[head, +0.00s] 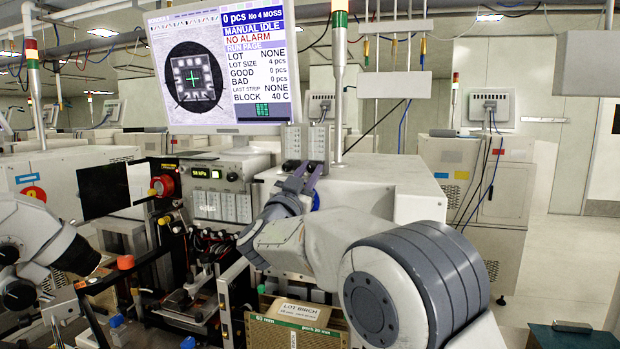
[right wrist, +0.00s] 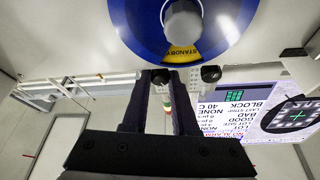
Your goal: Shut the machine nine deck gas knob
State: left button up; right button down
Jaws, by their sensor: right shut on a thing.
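My right gripper (head: 303,174) reaches up to the front of the white machine housing (head: 374,180) below the monitor. In the right wrist view its two dark fingers (right wrist: 160,84) are shut on a small dark knob (right wrist: 160,76) under a perforated white plate. A second, similar knob (right wrist: 210,73) beside it is free; it shows in the head view (head: 291,165) left of the fingers. Close by is a blue dial (right wrist: 135,22) with a grey knob (right wrist: 183,22) and a yellow STANDBY label (right wrist: 182,54). No knob label is readable as deck gas. My left gripper is not seen.
A large monitor (head: 222,70) stands above the machine. A red button (head: 163,186) and a pressure display (head: 207,173) lie left of the gripper. A white microscope (head: 40,235) is at the left. A LOT BIRCH box (head: 297,325) stands below my right arm.

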jog(key=shift+m+g+h, duration=0.3)
jog(key=shift+m+h, duration=0.2)
jog(key=shift+m, duration=0.6)
jog(key=c, duration=0.7)
grip_release()
jog(key=shift+b+v, duration=1.5)
jog(key=shift+v, duration=3.75)
